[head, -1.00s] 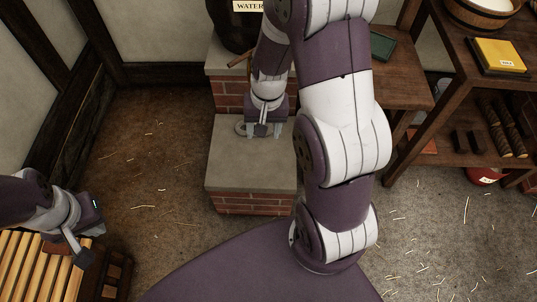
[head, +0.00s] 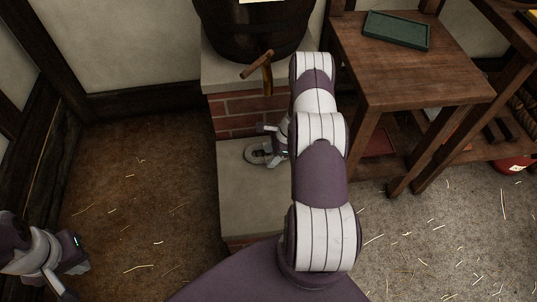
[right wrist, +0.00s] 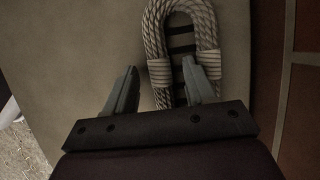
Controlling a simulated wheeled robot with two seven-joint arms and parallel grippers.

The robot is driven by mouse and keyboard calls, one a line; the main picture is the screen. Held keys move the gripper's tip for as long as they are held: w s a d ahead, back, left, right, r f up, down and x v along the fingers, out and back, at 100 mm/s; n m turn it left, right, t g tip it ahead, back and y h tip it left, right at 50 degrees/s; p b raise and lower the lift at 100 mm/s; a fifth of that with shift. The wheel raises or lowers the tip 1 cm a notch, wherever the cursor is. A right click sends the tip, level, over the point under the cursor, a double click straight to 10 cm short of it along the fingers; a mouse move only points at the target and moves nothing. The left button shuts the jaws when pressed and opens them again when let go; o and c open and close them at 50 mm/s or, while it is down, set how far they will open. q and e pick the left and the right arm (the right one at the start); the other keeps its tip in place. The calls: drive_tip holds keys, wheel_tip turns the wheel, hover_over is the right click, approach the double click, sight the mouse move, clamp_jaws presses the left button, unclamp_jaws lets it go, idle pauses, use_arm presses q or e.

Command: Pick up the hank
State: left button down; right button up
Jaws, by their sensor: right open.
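The hank (right wrist: 153,30), a looped bundle of pale braided rope with wrapped bands, lies on the stone ledge in the right wrist view. In the head view a small grey loop (head: 256,154) shows there, partly hidden by my gripper. My right gripper (right wrist: 158,85) is open. In the wrist view its left finger appears left of the hank's left strand, and its right finger overlaps the gap between the strands; contact cannot be told. In the head view my right gripper (head: 270,145) is close over the ledge. My left gripper (head: 72,272) is at the lower left, partly cut off.
A dark slotted grate (right wrist: 181,45) shows inside the hank's loop. A wooden barrel (head: 250,30) with a tap (head: 258,65) stands on the brick block behind the ledge (head: 250,195). A wooden table (head: 410,75) bears a green tray (head: 397,30) at right. Straw litters the floor.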

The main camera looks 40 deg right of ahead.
clamp_jaws()
